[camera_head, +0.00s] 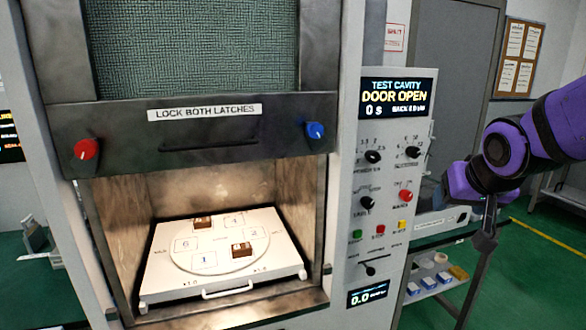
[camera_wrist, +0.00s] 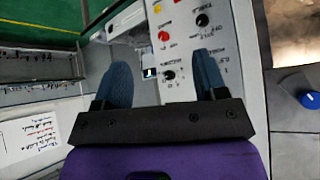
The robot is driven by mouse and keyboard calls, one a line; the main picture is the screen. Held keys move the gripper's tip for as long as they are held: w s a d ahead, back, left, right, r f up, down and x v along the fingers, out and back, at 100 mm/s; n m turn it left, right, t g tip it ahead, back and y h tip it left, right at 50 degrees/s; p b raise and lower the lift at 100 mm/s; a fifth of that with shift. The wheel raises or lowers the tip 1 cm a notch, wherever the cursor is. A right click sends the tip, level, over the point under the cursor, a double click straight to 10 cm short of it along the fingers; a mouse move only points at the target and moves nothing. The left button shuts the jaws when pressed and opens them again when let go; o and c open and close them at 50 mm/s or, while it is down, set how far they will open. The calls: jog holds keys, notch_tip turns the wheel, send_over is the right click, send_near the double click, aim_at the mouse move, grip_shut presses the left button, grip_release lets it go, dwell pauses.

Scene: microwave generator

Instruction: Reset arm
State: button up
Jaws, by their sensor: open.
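My purple arm reaches in from the right in the head view, with my gripper (camera_head: 486,222) hanging to the right of the control panel (camera_head: 390,180). In the wrist view my gripper (camera_wrist: 165,80) shows two dark blue-grey fingers spread apart with nothing between them. The panel's knobs and buttons show beyond the fingers. The microwave generator's cavity is open, and its display (camera_head: 396,97) reads "DOOR OPEN". Inside, a white tray (camera_head: 165,270) with numbered spots carries two small brown-and-white blocks (camera_head: 241,249), (camera_head: 202,223).
The raised door (camera_head: 200,128) has a red latch knob (camera_head: 86,149) at left and a blue latch knob (camera_head: 315,130) at right; the blue one also shows in the wrist view (camera_wrist: 309,99). A shelf cart (camera_head: 440,270) with small items stands below my gripper. Green floor lies at right.

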jog(key=s+r+n+g+y, duration=0.1)
jog(key=s+r, duration=0.3)
jog(key=s, duration=1.3)
jog(key=shift+s+d+n+g, duration=0.2)
jog(key=shift+n+g, duration=0.3)
jog(key=shift+g, duration=0.4)
